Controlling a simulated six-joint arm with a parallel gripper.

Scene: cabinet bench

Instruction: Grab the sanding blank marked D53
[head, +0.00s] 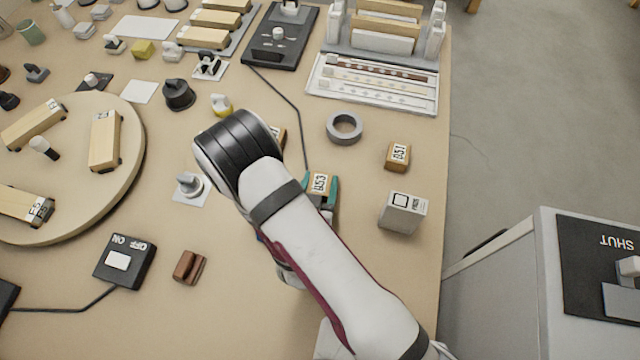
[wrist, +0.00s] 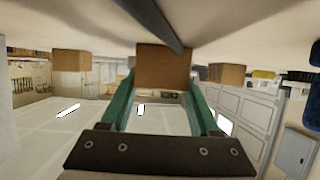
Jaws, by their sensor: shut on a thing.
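The sanding blank marked D53 (head: 319,183) is a small tan block with a white label on top, near the middle of the bench. My gripper (head: 321,192) has green fingers and is shut on this blank, one finger at each side. The wrist view shows the held blank (wrist: 163,67) as a brown block between the fingertips of my gripper (wrist: 162,82). It is at or very near the bench surface; I cannot tell whether it touches. My arm hides the bench to its lower left.
A similar blank marked D51 (head: 398,157) stands to the right, and another blank (head: 278,136) is partly hidden behind my arm. A grey ring (head: 344,127) and a grey labelled box (head: 402,212) are close by. A dark cable (head: 289,101) runs towards the held blank.

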